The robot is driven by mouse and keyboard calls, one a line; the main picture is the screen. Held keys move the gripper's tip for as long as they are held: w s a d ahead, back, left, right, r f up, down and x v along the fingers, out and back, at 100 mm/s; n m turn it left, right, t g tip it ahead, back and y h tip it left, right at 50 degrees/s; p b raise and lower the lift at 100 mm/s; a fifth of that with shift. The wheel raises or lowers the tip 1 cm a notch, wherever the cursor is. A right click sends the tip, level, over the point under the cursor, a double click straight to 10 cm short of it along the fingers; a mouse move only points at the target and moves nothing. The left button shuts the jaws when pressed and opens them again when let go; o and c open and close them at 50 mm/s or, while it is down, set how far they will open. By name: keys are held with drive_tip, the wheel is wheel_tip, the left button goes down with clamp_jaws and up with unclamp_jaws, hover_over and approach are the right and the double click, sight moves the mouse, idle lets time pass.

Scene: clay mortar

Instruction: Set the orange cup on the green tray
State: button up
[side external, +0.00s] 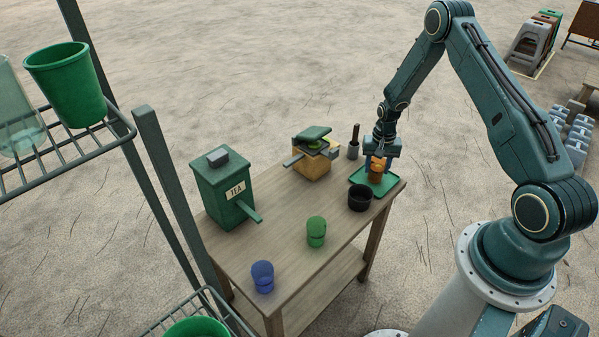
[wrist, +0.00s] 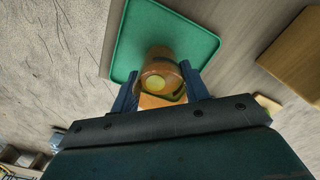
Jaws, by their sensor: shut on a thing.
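The orange cup (side external: 376,172) is between the fingers of my gripper (side external: 378,160) at the far right corner of the table. My gripper is shut on it. In the wrist view the cup (wrist: 160,72) shows between the two blue fingers (wrist: 160,92), with a yellowish round spot on it. The green tray (side external: 389,183) is directly below and around the cup; in the wrist view the tray (wrist: 180,25) spreads out behind it. I cannot tell whether the cup's base touches the tray.
A green cup (side external: 316,232) and a blue cup (side external: 263,277) stand farther forward. A green tea box (side external: 224,190), a wooden block (side external: 312,164) with green items, and a dark-handled container (side external: 353,148) stand along the back.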

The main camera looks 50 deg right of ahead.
drive_tip(key=o, duration=1.3)
drive_tip(key=shift+r, duration=0.1)
drive_tip(key=shift+r, duration=3.9)
drive_tip(key=shift+r, duration=0.15)
wheel_tip(320, 180, up, 5)
drive_tip(key=shift+f, duration=0.1)
drive_tip(key=c, duration=1.8)
